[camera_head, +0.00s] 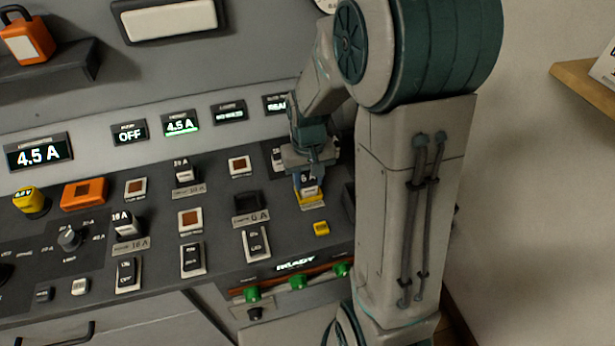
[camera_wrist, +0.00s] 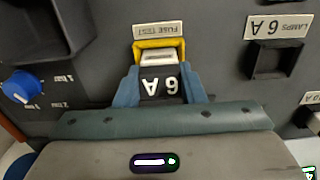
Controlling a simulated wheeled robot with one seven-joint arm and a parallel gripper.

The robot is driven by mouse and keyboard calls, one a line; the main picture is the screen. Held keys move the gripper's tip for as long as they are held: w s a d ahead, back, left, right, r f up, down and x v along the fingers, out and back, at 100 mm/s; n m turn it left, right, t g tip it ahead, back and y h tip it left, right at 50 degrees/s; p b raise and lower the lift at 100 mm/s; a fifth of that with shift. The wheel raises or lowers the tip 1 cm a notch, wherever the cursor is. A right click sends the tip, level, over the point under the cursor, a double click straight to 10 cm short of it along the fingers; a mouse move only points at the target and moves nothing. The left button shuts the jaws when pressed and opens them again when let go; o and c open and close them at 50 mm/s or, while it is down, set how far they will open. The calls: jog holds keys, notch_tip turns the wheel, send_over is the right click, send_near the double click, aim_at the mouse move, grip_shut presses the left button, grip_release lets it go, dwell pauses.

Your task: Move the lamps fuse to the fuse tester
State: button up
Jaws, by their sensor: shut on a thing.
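My gripper (camera_head: 307,178) is shut on the lamps fuse, a dark block with a white "6 A" label (camera_head: 309,179). In the wrist view the two blue fingers of my gripper (camera_wrist: 160,88) flank the fuse (camera_wrist: 160,86). The fuse tester is a yellow-framed holder (camera_head: 312,199); in the wrist view its yellow rim (camera_wrist: 159,43) surrounds the fuse's pale end, under a "FUSE TEST" label. The fuse is at the tester's opening; I cannot tell how deep it sits. The lamps socket (camera_head: 247,202), labelled "6 A", is empty and also shows in the wrist view (camera_wrist: 273,62).
Rocker switches (camera_head: 257,243) and a yellow button (camera_head: 321,228) are near the tester. Green knobs (camera_head: 298,281) line the front. A blue knob (camera_wrist: 20,88) is left in the wrist view.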

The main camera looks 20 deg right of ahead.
aim_at(308, 177)
jog(key=o, duration=0.7)
jog(key=shift+o, duration=0.2)
jog(key=shift+r, duration=0.1)
notch_tip(308, 177, up, 11)
jog(key=p, duration=0.8)
jog(key=s+r+t, duration=0.3)
jog(key=s+r, duration=0.8)
jog(key=s, duration=0.3)
jog(key=shift+s+r+t, duration=0.15)
jog(key=shift+r+t, duration=0.25)
